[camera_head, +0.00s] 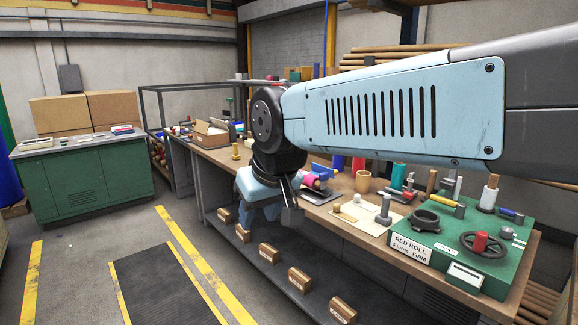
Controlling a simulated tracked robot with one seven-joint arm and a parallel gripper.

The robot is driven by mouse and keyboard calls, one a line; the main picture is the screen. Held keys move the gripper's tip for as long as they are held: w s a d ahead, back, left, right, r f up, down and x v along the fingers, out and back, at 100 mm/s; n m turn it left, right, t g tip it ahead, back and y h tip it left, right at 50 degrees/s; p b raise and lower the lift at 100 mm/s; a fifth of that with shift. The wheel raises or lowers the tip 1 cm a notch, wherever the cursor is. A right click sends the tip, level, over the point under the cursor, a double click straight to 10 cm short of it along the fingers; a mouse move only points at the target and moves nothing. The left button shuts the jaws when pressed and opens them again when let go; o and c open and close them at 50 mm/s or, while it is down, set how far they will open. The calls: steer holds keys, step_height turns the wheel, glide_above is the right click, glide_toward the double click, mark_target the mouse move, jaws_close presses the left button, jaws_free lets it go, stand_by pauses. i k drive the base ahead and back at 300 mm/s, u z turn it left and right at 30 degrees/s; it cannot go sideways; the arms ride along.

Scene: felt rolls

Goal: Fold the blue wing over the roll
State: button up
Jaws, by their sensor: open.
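My gripper (291,207) hangs at the front edge of the long workbench (222,156), below my light blue arm. It is small in the view and partly hidden by my wrist; I see nothing held in it. Just to its right, a magenta roll (311,181) lies on a flat board (320,197) on the bench. A blue piece (322,171) sits beside and behind the roll; it looks raised, not lying across the roll's top. Whether they touch is too small to tell. My arm hides part of the bench behind them.
A metal post (384,209) stands nearer. Several wooden blocks (300,279) line the lower shelf. Floor at left is clear.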

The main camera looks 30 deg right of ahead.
mark_target(317, 169)
steer(key=z, duration=0.3)
steer(key=i, duration=1.2)
steer(key=z, duration=0.65)
steer(key=k, duration=0.8)
steer(key=z, duration=0.15)
steer(key=i, duration=0.85)
steer(key=u, duration=0.05)
